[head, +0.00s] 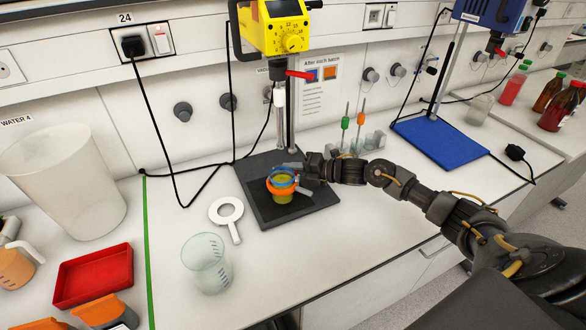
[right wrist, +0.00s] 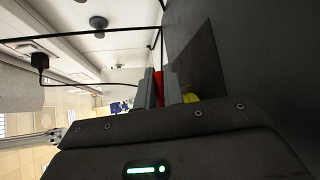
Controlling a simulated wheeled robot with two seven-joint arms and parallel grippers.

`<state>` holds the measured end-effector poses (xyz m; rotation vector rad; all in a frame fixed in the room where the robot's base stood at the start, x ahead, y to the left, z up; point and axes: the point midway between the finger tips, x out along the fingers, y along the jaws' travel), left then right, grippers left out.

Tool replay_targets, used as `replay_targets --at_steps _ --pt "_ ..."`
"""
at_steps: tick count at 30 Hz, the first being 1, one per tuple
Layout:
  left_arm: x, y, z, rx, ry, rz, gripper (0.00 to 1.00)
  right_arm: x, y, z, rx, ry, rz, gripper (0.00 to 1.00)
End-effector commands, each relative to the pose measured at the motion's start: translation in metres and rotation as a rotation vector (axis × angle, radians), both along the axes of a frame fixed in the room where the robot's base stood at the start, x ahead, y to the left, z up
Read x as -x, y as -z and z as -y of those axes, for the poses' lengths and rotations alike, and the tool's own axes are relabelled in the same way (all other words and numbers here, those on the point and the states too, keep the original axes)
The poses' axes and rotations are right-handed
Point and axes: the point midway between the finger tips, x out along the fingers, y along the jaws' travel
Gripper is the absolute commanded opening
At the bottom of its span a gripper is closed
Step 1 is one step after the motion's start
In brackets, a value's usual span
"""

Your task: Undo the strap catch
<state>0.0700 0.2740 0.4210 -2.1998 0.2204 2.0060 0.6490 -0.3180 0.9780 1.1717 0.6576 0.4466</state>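A small beaker with yellow-green contents (head: 283,197) stands on the dark base plate of the stirrer stand (head: 262,206), with an orange strap (head: 271,189) around it and a blue rim or ring (head: 281,176) at its top. My right gripper (head: 295,168) reaches in from the right, at the beaker's upper right side. In the right wrist view the two grey fingers (right wrist: 162,88) are close together, with a red piece (right wrist: 159,90), seemingly the catch, filling the gap between them. The catch is hidden in the head view. My left gripper is out of view.
A yellow stirrer head (head: 272,27) hangs above the beaker. Bare bench lies in front.

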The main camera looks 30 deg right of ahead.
Motion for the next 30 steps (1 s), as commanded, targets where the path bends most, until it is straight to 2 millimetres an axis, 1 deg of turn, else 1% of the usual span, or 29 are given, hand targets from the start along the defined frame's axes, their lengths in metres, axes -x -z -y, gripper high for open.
replay_targets --at_steps 8,13,18,21,30 --pt "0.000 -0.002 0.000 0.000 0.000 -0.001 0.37 0.001 0.000 0.000 0.001 0.026 -0.001 0.00" --pt "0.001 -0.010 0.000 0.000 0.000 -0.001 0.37 0.003 0.000 0.005 0.000 0.180 -0.002 0.00" --pt "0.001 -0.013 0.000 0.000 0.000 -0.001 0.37 0.004 0.000 0.012 -0.002 0.336 -0.001 0.00" --pt "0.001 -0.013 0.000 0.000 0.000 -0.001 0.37 0.004 0.000 0.015 -0.001 0.384 0.000 0.00" --pt "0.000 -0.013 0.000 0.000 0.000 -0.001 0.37 0.004 0.000 0.016 0.000 0.401 -0.001 0.00"
